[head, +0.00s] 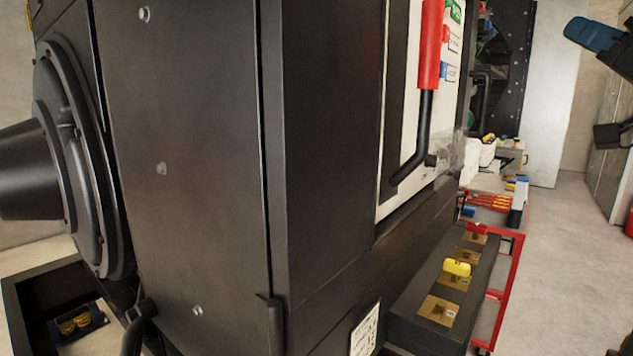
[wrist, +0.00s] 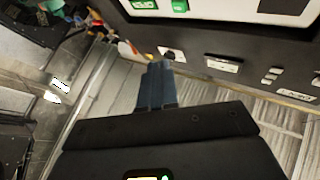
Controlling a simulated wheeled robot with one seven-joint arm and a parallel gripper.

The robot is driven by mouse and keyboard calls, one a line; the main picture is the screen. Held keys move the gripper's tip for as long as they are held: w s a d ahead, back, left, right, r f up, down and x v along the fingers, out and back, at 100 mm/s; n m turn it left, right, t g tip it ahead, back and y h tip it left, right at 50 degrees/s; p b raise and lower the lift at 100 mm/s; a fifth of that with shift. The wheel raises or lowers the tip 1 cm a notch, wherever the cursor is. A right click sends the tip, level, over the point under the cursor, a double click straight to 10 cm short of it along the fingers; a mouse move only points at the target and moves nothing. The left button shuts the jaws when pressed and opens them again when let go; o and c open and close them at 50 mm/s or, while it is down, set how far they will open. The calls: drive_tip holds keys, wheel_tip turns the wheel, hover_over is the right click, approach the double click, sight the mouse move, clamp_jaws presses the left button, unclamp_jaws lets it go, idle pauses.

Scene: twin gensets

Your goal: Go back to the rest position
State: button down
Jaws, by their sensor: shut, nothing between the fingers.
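My gripper (wrist: 158,68) shows in the wrist view, its two dark blue-grey fingers pressed together with nothing between them. Its black body fills the bottom of that view. The fingertips point up toward a dark panel edge, and I cannot tell whether they touch anything. There, a tall black cabinet (head: 190,150) fills the left and middle. A red-and-black lever handle (head: 430,45) stands before its pale panel (head: 397,100).
In the head view, a dark ledge (head: 405,308) carries brass-coloured plates and a yellow piece (head: 457,268). A red-framed cart (head: 513,262) stands behind it. Open floor (head: 565,270) lies at right. In the wrist view, a dark panel (wrist: 190,66) with switches crosses the top.

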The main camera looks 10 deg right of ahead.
drive_tip(key=a+f+m+g+h, duration=0.2)
drive_tip(key=a+f+g, duration=0.15)
drive_tip(key=f, duration=1.85)
drive_tip(key=s+a+f+g, duration=0.1)
drive_tip(key=s+a+f, duration=0.2)
drive_tip(key=f, duration=0.4)
drive_tip(key=s+a+f+g, duration=0.1)
drive_tip(key=s+a+f, duration=0.25)
drive_tip(key=f, duration=0.45)
drive_tip(key=s+a+f+n+g, duration=0.1)
drive_tip(key=s+a+f, duration=0.25)
drive_tip(key=s, duration=0.25)
drive_tip(key=s+a+f+n, duration=0.1)
drive_tip(key=s+a+f, duration=0.2)
drive_tip(key=s+f, duration=0.25)
drive_tip(key=s+a+n+g+y, duration=0.1)
drive_tip(key=s+a, duration=0.2)
drive_tip(key=s, duration=0.6)
drive_tip(key=s+a+f+n+g+y, duration=0.1)
drive_tip(key=s+a+n, duration=0.1)
drive_tip(key=s, duration=0.7)
drive_tip(key=shift+a+f, duration=0.2)
drive_tip(key=shift+a, duration=0.7)
